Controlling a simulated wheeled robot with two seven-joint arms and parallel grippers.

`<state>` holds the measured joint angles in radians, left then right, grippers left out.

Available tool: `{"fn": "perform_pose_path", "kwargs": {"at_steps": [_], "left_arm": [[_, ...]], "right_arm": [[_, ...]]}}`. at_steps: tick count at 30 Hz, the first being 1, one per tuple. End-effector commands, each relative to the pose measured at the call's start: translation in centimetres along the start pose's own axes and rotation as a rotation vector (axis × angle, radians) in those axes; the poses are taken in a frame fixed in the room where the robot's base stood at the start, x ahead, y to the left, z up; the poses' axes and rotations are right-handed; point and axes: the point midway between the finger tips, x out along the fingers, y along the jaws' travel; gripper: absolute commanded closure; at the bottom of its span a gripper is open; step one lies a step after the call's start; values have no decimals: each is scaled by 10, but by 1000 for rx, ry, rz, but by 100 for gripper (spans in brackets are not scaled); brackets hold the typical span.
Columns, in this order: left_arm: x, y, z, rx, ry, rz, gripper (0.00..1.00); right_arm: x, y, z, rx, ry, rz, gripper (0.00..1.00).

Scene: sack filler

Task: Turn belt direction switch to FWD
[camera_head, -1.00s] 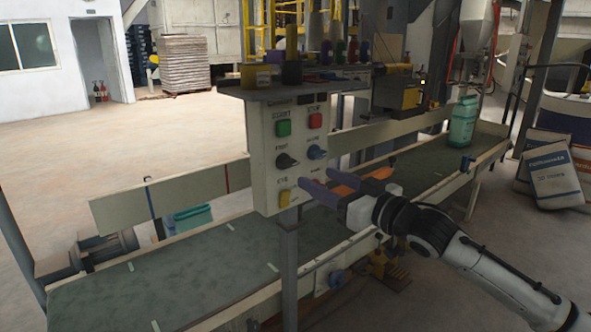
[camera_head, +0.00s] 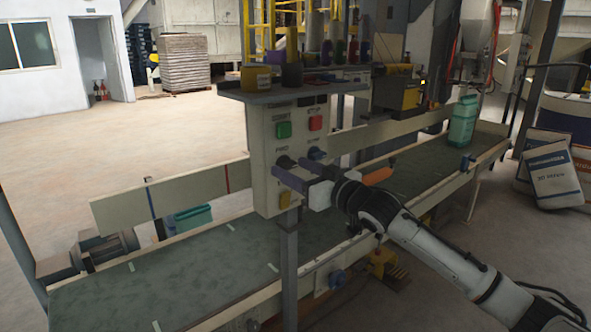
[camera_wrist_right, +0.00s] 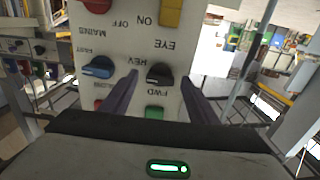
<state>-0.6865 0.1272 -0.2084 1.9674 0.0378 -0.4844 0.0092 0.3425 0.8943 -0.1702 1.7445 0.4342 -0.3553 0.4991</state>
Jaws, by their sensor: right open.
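The belt direction switch is a black knob (camera_head: 285,161) on the front of the pale control box (camera_head: 262,190). In the right wrist view, which shows the panel upside down, the black knob (camera_wrist_right: 160,73) lies between REV and FWD labels. My right gripper (camera_head: 300,167) is open in front of the panel. In the wrist view its two dark fingers (camera_wrist_right: 159,80) stand on either side of the knob. I cannot tell whether they touch it, nor which label it points to. My left gripper is not in view.
A blue knob (camera_wrist_right: 98,67) is close beside the black one. Green (camera_head: 283,130) and red (camera_head: 315,123) buttons sit above, and a yellow one (camera_head: 285,199) below. A shelf (camera_head: 290,90) with bottles overhangs the box. The conveyor belt (camera_head: 200,262) runs behind the post.

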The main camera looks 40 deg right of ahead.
Motion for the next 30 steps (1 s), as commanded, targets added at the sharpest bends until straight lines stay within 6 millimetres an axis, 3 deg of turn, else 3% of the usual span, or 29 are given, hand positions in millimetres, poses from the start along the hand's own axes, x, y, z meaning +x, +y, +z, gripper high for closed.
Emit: {"fn": "perform_pose_path", "kwargs": {"at_steps": [5,12,22,30], "left_arm": [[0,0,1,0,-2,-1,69],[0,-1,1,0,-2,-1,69],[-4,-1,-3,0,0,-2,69],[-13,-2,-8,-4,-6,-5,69]], "right_arm": [[0,0,0,0,0,0,47],[0,0,0,0,0,0,86],[0,0,-1,-46,-1,0,86],[0,0,-3,-218,-1,0,86]]}}
